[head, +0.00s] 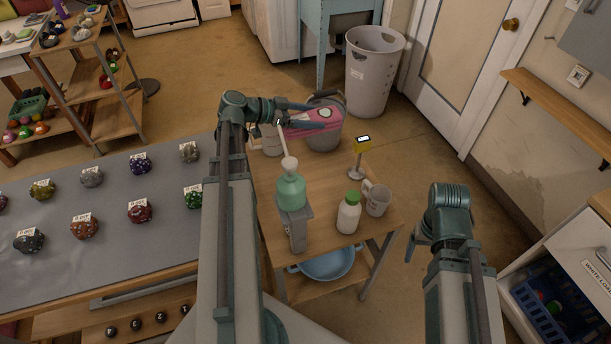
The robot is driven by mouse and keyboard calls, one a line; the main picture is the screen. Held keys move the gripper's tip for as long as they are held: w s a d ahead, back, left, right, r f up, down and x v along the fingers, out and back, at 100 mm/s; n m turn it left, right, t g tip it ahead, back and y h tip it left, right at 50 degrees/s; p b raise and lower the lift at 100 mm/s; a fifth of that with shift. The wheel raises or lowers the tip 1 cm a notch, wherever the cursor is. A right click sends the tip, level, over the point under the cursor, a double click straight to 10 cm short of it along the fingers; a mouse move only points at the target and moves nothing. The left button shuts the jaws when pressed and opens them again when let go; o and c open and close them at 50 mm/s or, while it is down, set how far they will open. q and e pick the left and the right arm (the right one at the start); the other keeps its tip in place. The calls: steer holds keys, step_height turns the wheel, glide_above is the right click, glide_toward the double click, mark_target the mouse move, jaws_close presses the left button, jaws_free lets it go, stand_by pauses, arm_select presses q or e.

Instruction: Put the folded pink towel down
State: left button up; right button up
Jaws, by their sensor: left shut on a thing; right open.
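The folded pink towel (318,120) is at the back of the small wooden side table. A round dark-and-white mark shows on its top. My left gripper (300,117) reaches in from the left and is shut on the towel. The towel is above or against a grey container (323,140); I cannot tell whether it touches it. My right gripper (418,241) is open and empty, to the right of the side table.
A laundry basket (371,75) stands behind. Labelled round objects lie on the grey table (110,230).

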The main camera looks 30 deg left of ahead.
arm_select(q)
steer(key=b, duration=0.8)
glide_above(309, 175)
step_height(309, 175, down, 11)
steer(key=shift+r, duration=0.2)
arm_select(e)
step_height(309, 175, down, 11)
steer(key=shift+r, duration=0.15)
arm_select(q)
step_height(309, 175, down, 10)
steer(key=b, duration=1)
steer(key=shift+f, duration=0.15)
arm_select(e)
step_height(309, 175, down, 10)
arm_select(q)
steer(key=o, duration=1.2)
steer(key=shift+o, duration=0.2)
